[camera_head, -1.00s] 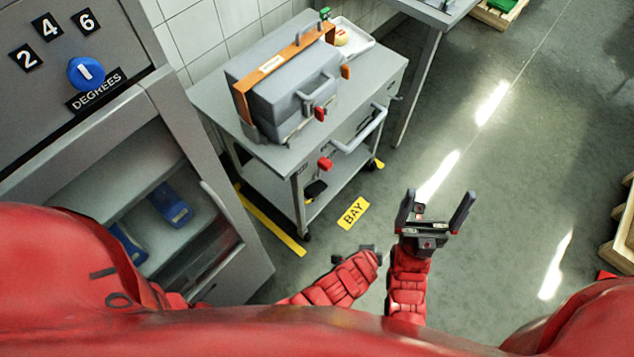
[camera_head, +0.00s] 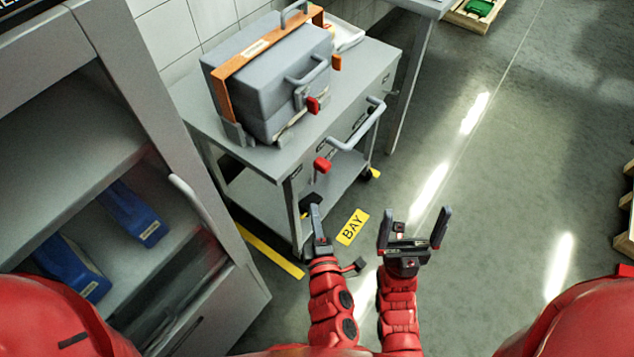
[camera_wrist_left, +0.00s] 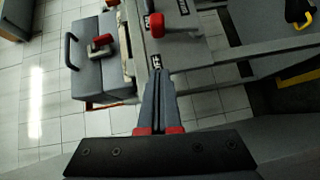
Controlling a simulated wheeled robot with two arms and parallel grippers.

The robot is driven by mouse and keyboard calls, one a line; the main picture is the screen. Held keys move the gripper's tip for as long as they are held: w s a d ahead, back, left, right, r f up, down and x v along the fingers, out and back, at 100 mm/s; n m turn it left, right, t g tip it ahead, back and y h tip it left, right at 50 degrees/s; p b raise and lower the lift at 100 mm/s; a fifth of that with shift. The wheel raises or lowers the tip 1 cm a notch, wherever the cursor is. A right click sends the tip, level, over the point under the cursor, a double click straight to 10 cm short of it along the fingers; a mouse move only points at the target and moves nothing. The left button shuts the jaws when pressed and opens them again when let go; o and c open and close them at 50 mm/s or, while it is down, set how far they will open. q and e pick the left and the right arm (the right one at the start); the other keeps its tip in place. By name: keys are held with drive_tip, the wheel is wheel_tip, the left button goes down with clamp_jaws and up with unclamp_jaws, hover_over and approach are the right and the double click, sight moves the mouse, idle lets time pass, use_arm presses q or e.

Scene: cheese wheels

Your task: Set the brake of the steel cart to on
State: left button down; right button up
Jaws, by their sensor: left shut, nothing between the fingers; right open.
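The steel cart (camera_head: 290,172) stands by the tiled wall with a grey case (camera_head: 268,75) on its top. A red knob (camera_head: 322,164) sticks out at the cart's near corner, below the top. It also shows in the left wrist view (camera_wrist_left: 157,25), with a small lettered plate near it. My left gripper (camera_head: 316,212) is shut and empty, pointing up at the cart below the red knob. In the left wrist view its fingers (camera_wrist_left: 158,80) are together, apart from the knob. My right gripper (camera_head: 413,228) is open and empty over the floor.
The cart's push handle (camera_head: 362,128) juts out towards the right. A grey cabinet (camera_head: 110,130) with blue items (camera_head: 130,212) inside is close on the left. A yellow BAY sign (camera_head: 352,227) marks the floor.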

use_arm(q)
approach(317, 168)
drive_tip(key=w+a, duration=0.2)
drive_tip(key=a, duration=0.1)
drive_tip(key=shift+w+d+f, duration=0.1)
drive_tip(key=shift+w+d, duration=0.25)
drive_tip(key=shift+w, duration=0.25)
drive_tip(key=shift+w+d+f, duration=0.1)
drive_tip(key=shift+w+d, duration=0.25)
drive_tip(key=shift+w, duration=0.25)
drive_tip(key=shift+w+d+f, duration=0.1)
drive_tip(key=shift+w+d, duration=0.25)
drive_tip(key=shift+w, duration=0.25)
